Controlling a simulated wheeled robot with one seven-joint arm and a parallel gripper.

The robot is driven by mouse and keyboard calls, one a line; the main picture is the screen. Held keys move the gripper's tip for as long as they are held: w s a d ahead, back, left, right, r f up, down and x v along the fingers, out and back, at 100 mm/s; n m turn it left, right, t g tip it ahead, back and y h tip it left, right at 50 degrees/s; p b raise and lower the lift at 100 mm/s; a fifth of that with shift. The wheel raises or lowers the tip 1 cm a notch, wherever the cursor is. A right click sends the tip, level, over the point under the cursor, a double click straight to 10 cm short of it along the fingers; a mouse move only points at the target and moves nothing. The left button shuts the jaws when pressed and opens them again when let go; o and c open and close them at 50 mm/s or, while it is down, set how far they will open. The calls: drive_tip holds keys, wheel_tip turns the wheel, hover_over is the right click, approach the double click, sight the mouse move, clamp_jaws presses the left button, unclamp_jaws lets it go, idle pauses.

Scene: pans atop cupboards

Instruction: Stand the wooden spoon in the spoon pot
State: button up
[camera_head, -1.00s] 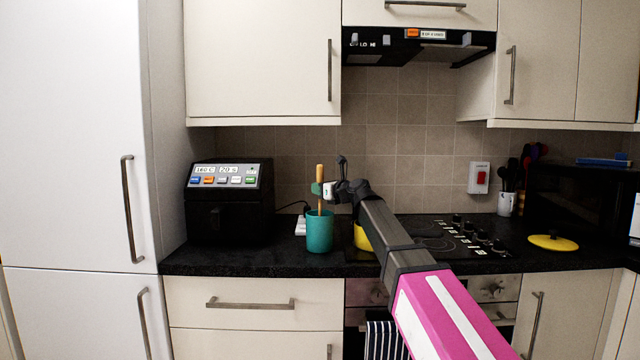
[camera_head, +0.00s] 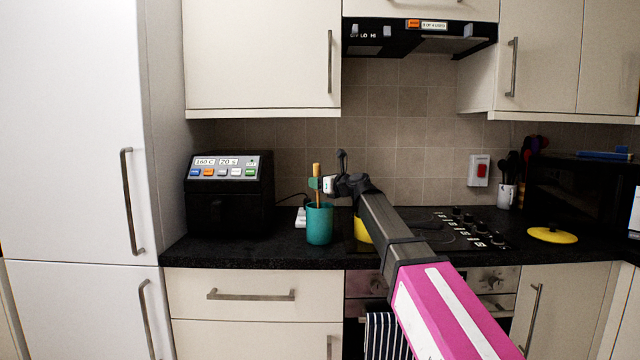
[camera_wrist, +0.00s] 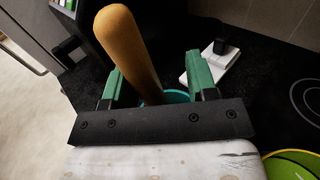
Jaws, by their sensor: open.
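The wooden spoon (camera_head: 317,172) stands almost upright with its lower end inside the teal spoon pot (camera_head: 319,226) on the black worktop. My gripper (camera_head: 318,185) is just above the pot's rim, at the spoon's handle. In the wrist view the handle (camera_wrist: 128,45) rises between the two green fingers of my gripper (camera_wrist: 152,85), which are apart with gaps beside the handle. The pot's teal rim (camera_wrist: 178,96) shows behind the handle. The spoon's lower end is hidden in the pot.
A black air fryer (camera_head: 229,205) stands left of the pot. A yellow pan (camera_head: 362,230) is close on the right, partly behind my arm, near the hob (camera_head: 450,232). A white socket (camera_wrist: 213,62) lies behind the pot. A yellow lid (camera_head: 552,235) lies farther right.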

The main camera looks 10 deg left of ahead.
drive_tip(key=v, duration=1)
drive_tip(key=shift+f, duration=0.2)
drive_tip(key=shift+s, duration=0.15)
